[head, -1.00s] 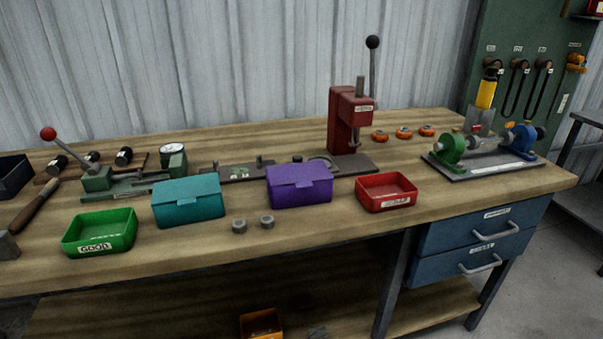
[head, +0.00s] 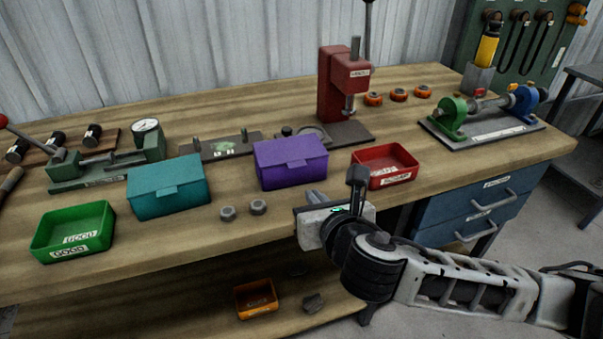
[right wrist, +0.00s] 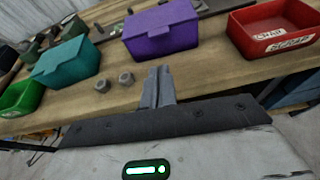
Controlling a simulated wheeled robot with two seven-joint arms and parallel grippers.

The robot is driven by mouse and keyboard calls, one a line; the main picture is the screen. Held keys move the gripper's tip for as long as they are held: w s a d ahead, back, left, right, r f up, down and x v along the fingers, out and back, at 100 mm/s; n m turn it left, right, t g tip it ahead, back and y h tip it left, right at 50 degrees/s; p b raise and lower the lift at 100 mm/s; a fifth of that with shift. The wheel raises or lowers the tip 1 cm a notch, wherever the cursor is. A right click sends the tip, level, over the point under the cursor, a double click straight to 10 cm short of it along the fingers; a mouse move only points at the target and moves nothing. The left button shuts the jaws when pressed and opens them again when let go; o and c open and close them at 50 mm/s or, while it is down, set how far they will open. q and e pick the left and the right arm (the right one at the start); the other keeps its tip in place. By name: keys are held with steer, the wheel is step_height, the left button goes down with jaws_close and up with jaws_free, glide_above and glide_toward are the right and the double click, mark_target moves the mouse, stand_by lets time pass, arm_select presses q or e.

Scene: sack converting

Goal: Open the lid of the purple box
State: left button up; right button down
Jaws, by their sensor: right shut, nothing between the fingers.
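The purple box (head: 291,163) stands on the workbench with its lid closed, and a small tab shows at the lid's front edge. It also shows in the right wrist view (right wrist: 161,32), beyond the fingertips. My right gripper (head: 314,196) is at the bench's front edge, in front of the purple box and apart from it. Its fingers (right wrist: 158,80) are together with nothing between them and point toward the box. My left gripper is in neither view.
A teal lidded box (head: 168,189) and two nuts (head: 243,211) are left of the gripper. A red open bin (head: 385,167) is right of the purple box. A red press (head: 340,88) stands behind. A green bin (head: 73,232) is at far left.

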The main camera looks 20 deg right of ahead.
glide_toward(297, 170)
steer(key=shift+n, duration=0.3)
steer(key=x, duration=0.4)
steer(key=shift+w+a+f, duration=0.15)
steer(key=shift+w+f, duration=0.05)
steer(key=shift+w, duration=0.05)
steer(key=shift+w+f, duration=0.2)
steer(key=shift+w, duration=0.5)
